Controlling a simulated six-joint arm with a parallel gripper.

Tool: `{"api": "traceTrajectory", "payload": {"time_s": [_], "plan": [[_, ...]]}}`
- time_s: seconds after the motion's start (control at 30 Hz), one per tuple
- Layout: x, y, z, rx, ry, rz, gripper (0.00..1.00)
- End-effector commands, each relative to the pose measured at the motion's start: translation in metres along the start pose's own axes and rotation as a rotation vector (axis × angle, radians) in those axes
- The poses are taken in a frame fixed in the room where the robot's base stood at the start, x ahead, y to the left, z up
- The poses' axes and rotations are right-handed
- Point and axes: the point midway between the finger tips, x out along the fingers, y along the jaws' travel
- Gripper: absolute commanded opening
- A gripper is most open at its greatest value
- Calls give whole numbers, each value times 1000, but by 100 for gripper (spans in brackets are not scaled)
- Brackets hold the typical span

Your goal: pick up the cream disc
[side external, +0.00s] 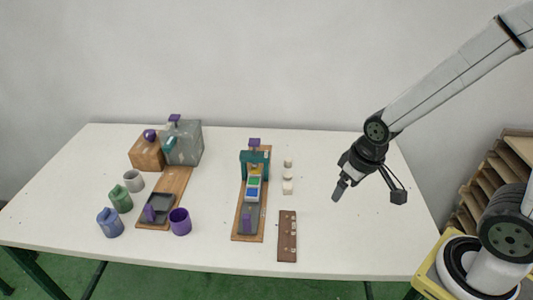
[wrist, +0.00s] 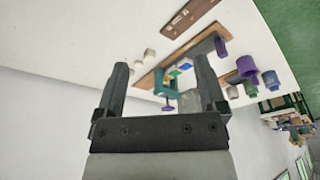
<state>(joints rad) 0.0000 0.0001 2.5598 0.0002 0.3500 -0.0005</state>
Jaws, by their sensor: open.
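Three small cream or white pieces stand in a short row on the table right of the teal-framed station. The far piece (side external: 288,163), the middle piece (side external: 288,176) and the near piece (side external: 287,188) are too small to tell which is the cream disc. In the wrist view, pale pieces (wrist: 149,54) show between my fingers, some way beyond them; the left finger may hide part of the row. My gripper (side external: 340,190) is open and empty, above the table to the right of the row. Its two fingers stand apart in the wrist view (wrist: 160,64).
The teal-framed station (side external: 242,170) holds coloured blocks on a wooden board. A dark brown strip (side external: 287,252) with small pale marks lies in front of the row. Left are a grey box (side external: 188,145), a wooden box (side external: 146,154) and several cups. The table's right side is clear.

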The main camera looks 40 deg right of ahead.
Motion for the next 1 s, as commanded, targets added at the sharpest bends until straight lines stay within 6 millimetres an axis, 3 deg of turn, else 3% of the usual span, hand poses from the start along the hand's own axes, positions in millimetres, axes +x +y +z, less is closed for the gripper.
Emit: {"api": "traceTrajectory", "payload": {"time_s": [0.27,0.47,1.0], "plan": [[6,4,-17,-25,-4,-10,90],[22,13,-52,-81,-6,-33,90],[101,65,-157,-291,44,-118,90]]}}
